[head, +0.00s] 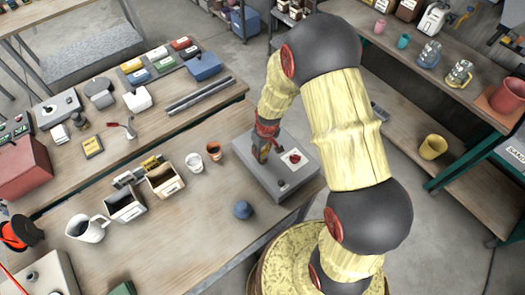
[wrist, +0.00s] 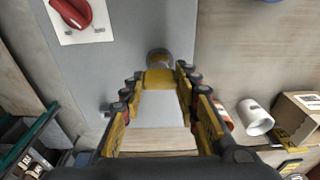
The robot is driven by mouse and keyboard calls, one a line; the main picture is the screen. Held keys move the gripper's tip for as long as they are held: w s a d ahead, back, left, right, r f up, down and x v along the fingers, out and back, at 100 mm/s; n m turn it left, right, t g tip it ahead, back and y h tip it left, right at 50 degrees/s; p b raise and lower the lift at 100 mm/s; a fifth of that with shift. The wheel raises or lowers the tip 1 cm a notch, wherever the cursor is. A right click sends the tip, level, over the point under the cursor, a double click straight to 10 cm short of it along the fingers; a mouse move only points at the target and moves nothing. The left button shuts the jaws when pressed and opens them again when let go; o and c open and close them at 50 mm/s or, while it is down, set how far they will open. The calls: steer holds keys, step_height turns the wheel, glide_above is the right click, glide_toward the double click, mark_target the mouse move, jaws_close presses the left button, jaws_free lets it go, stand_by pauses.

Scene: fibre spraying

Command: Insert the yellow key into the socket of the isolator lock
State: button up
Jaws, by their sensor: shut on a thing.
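The isolator lock is a grey box (head: 256,171) on the bench's right end, with a red rotary switch (head: 294,157) on a white plate. The switch also shows at the upper left of the wrist view (wrist: 72,12). My gripper (head: 262,153) is above the box, left of the switch. In the wrist view my gripper (wrist: 160,82) is shut on the yellow key (wrist: 158,80), a yellow piece between the fingertips. A round, dull metal part (wrist: 158,57) shows just beyond the key; I cannot tell whether it is the socket or whether they touch. The head view hides the key behind my fingers.
A blue-grey knob-like object (head: 242,209) stands near the bench's front. Open bins (head: 124,208) and a white jug (head: 88,228) are farther left. Bare bench lies in front.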

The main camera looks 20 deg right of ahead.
steer(key=shift+f, duration=0.25)
steer(key=o, duration=1.2)
steer(key=r, duration=0.4)
steer(key=s+r, duration=0.1)
steer(key=r, duration=0.7)
steer(key=shift+s+d, duration=0.2)
steer(key=s+r+m+t+b, duration=0.1)
steer(key=s+r+b, duration=0.1)
steer(key=s+b, duration=0.4)
steer(key=s+r+m+t+b, duration=0.1)
steer(key=s+r+b, duration=0.2)
steer(key=s+b, duration=0.4)
steer(key=s+r+m+t+b, duration=0.1)
steer(key=s+r+t+b, duration=0.1)
steer(key=s+b, duration=0.5)
steer(key=shift+s+a+r+m, duration=0.2)
steer(key=shift+s+r+m, duration=0.1)
steer(key=shift+s, duration=0.05)
